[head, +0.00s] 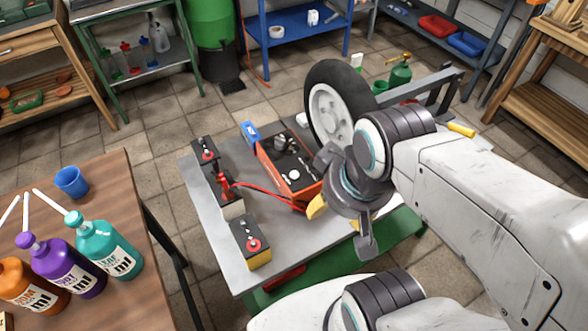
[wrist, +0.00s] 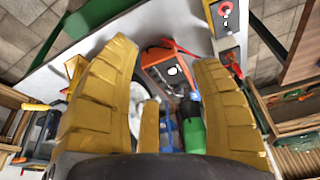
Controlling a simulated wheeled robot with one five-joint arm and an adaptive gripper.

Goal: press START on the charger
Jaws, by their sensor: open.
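The charger (head: 288,168) is an orange box with a dark top panel on the grey worktable (head: 205,225). A pale round button (head: 293,174) and a dark knob (head: 281,144) show on its panel; no START lettering is readable. My gripper (head: 342,222) is just right of and nearer than the charger, apart from it as far as I can tell. In the wrist view, its yellow fingers stand wide open and empty, with the charger (wrist: 153,59) and the pale button (wrist: 172,71) between them, beyond the fingertips. The arm partly hides the charger's right side.
Three batteries stand left of the charger: rear (head: 205,150), middle (head: 229,200) and front (head: 251,242). A red cable (head: 262,190) runs from the middle one to the charger. A wheel (head: 338,108) stands behind. Bottles (head: 105,248) stand on a wooden table (head: 110,180).

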